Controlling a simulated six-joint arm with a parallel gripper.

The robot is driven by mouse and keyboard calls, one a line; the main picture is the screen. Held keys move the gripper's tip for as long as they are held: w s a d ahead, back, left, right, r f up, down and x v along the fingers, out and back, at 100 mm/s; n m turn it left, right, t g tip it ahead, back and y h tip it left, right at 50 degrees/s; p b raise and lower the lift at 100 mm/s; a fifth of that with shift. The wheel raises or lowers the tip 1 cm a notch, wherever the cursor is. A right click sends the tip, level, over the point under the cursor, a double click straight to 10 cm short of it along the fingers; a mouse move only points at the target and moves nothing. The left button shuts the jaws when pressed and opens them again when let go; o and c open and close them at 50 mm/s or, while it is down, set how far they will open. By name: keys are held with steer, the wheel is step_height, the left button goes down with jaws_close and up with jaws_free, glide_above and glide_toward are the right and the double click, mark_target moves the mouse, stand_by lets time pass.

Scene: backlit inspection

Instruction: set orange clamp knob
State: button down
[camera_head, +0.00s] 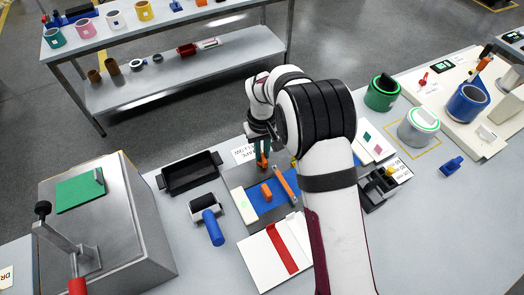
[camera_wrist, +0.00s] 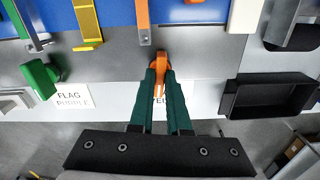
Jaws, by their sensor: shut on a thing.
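The orange clamp knob (camera_wrist: 161,60) sits at the edge of a grey metal fixture plate (camera_wrist: 112,65) in the wrist view. My gripper (camera_wrist: 161,76) has its two dark green fingers closed on the knob, one on each side. The fingers hide part of it. In the head view my gripper (camera_head: 263,150) reaches down to the far side of the fixture, with the orange knob (camera_head: 262,161) showing at its tips. An orange clamp bar (camera_wrist: 142,22) stands just beyond the knob and runs over the blue plate (camera_wrist: 112,13); it also shows in the head view (camera_head: 286,186).
A green knob (camera_wrist: 40,78) and a yellow clamp bar (camera_wrist: 87,22) lie left of my fingers. An empty black tray (camera_wrist: 270,95) stands close on the right. A printed label lies partly under my fingers. A metal box (camera_head: 120,235) fills the head view's lower left.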

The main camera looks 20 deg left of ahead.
mark_target(262, 155)
steer(key=shift+n, duration=0.7)
steer(key=shift+r, duration=0.1)
steer(key=c, duration=0.9)
jaws_free()
step_height(262, 155, up, 16)
steer(key=shift+f, duration=0.15)
